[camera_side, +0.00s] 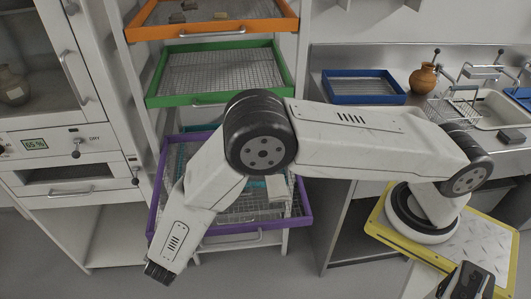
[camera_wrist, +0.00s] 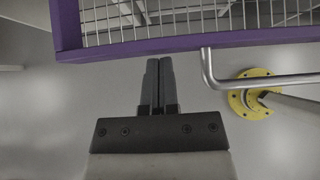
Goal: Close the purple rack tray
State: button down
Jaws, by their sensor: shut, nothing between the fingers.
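The purple rack tray (camera_side: 305,205) is low in the rack in the side view and sticks out from it. My arm hides much of its left and middle. Its wire mesh floor, purple front rim (camera_wrist: 185,44) and grey bar handle (camera_wrist: 255,82) show in the wrist view. My gripper (camera_wrist: 160,62) is shut and empty, its fingertips just short of the front rim in that picture, left of the handle. In the side view my gripper (camera_side: 158,274) is at the tray's front left corner, low down. I cannot tell whether it touches the tray.
A teal tray (camera_side: 180,152) sits just above the purple one. Green (camera_side: 218,97) and orange (camera_side: 215,28) trays are higher in the rack. A cabinet with handles (camera_side: 72,190) stands at left. A counter with a blue tray (camera_side: 362,98) and a jug (camera_side: 423,78) is at right.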

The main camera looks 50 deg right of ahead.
aim_at(192, 154)
jog(key=w+d, duration=2.2)
jog(key=shift+w+d, duration=0.4)
jog(key=shift+d, duration=0.1)
jog(key=shift+r, duration=0.1)
jog(key=shift+s+a, duration=0.35)
jog(key=shift+a, duration=0.05)
jog(key=shift+s+a, duration=1.1)
jog(key=shift+a, duration=0.15)
jog(key=v, duration=1)
jog(key=shift+s+a, duration=0.1)
